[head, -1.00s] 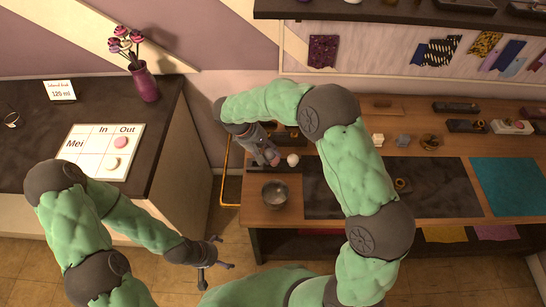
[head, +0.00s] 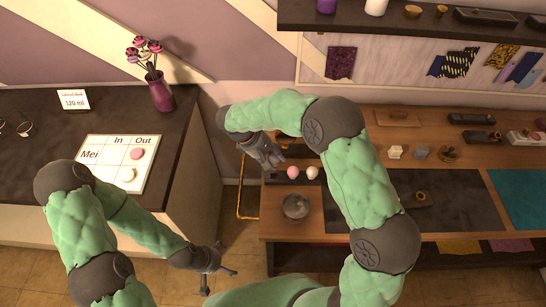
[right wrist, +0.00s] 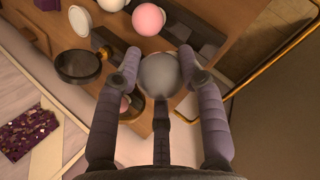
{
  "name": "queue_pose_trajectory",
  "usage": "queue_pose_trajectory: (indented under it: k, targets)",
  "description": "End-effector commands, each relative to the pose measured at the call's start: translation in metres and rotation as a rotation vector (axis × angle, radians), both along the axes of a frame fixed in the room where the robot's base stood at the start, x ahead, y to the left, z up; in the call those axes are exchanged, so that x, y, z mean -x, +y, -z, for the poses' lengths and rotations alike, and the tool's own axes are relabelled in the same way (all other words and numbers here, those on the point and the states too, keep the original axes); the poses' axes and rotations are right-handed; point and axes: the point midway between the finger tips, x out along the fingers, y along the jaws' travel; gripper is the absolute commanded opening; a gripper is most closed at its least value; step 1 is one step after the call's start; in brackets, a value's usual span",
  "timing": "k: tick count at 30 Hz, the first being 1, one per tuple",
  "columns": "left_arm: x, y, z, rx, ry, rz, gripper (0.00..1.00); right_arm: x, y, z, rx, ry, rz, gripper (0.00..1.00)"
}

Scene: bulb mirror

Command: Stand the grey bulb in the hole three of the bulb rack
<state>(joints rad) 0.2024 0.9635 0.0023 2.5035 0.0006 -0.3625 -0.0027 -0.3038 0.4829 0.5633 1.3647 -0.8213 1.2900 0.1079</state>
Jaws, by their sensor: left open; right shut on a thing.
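My right gripper (right wrist: 160,78) is shut on the grey bulb (right wrist: 159,72), whose rounded end shows between the fingers in the right wrist view. In the head view my right gripper (head: 272,158) is above the left end of the wooden table, by a dark rack (head: 275,178). A pink bulb (head: 293,172) and a white bulb (head: 313,172) stand there; the pink bulb (right wrist: 148,19) and white bulb (right wrist: 82,20) also show in the wrist view. I cannot make out the rack's hole numbers. My left gripper (head: 226,260) is open and empty, low over the floor.
A metal bowl (head: 296,206) stands in front of the bulbs. A round dark disc (right wrist: 83,65) is beside my fingers in the wrist view. A dark mat (head: 450,200) covers the table's middle. A counter with a card (head: 115,165) and a flower vase (head: 160,92) is at left.

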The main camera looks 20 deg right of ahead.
Motion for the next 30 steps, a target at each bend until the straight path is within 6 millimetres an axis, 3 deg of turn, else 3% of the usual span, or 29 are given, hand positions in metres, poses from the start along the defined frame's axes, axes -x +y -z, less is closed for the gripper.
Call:
queue_pose_trajectory:
  k: [18,30]
  targets:
    - [0.000,0.000,0.029,0.000,0.000,0.000,1.00,0.000,0.000,0.050,0.001,0.001,0.000,0.00]
    - [0.000,0.000,0.030,0.000,0.000,0.000,1.00,0.000,0.000,0.053,0.001,0.001,0.000,0.00]
